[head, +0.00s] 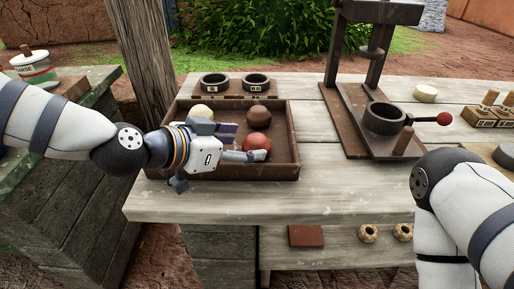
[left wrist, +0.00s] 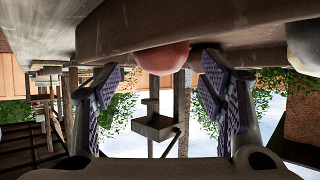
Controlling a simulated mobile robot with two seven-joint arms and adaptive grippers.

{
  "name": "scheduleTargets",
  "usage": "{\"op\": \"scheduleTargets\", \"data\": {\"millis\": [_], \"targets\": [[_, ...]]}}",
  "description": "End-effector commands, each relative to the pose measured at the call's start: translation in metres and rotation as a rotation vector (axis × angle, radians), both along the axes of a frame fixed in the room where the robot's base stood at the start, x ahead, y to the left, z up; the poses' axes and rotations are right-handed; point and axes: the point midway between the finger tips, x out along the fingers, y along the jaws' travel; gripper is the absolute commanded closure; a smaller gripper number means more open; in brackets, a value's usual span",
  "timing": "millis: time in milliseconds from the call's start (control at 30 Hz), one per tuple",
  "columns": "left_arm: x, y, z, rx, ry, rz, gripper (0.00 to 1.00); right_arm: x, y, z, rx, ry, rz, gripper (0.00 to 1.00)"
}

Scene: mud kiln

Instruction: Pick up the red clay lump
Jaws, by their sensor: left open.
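The red clay lump (head: 257,140) sits in the brown wooden tray (head: 290,163), at its front right. My left gripper (head: 243,146) is open and reaches over the tray from the left, with its fingers at the red lump. In the left wrist view, which looks upside down, the red lump (left wrist: 162,60) shows between the two open fingers (left wrist: 162,85), with a gap on each side.
A brown lump (head: 258,116) lies behind the red one, and a cream lump (head: 201,111) lies at the tray's back left. Two dark cups (head: 257,82) stand behind the tray. A press (head: 384,118) with a red-knobbed handle stands to the right.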

Motion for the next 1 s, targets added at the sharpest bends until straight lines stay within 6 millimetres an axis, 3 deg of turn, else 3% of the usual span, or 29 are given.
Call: {"op": "scheduleTargets", "data": {"millis": [33, 133, 400, 433, 633, 867, 1000], "targets": [[0.007, -0.006, -0.011, 0.001, 0.008, -0.001, 0.36, -0.003, 0.000, -0.004, -0.001, 0.011, 0.000, 0.60], [0.018, -0.016, -0.019, 0.002, 0.005, -0.001, 0.36, -0.006, 0.000, -0.007, 0.000, 0.020, 0.000, 0.60], [0.023, -0.022, -0.019, 0.000, 0.001, -0.001, 0.36, -0.006, 0.000, -0.007, 0.000, 0.020, 0.001, 0.60], [0.023, -0.022, -0.019, 0.000, 0.001, -0.001, 0.38, -0.006, 0.000, -0.007, 0.000, 0.020, 0.001, 0.60], [0.023, -0.022, -0.019, 0.000, 0.001, -0.001, 0.81, -0.006, 0.000, -0.007, 0.000, 0.020, 0.001, 0.60], [0.024, -0.021, -0.018, 0.001, -0.001, 0.000, 0.82, -0.006, 0.000, -0.007, 0.000, 0.019, 0.001, 0.60], [0.024, -0.022, -0.005, 0.001, -0.005, -0.001, 0.82, -0.003, 0.000, -0.004, 0.000, 0.010, 0.001, 0.60]]}}
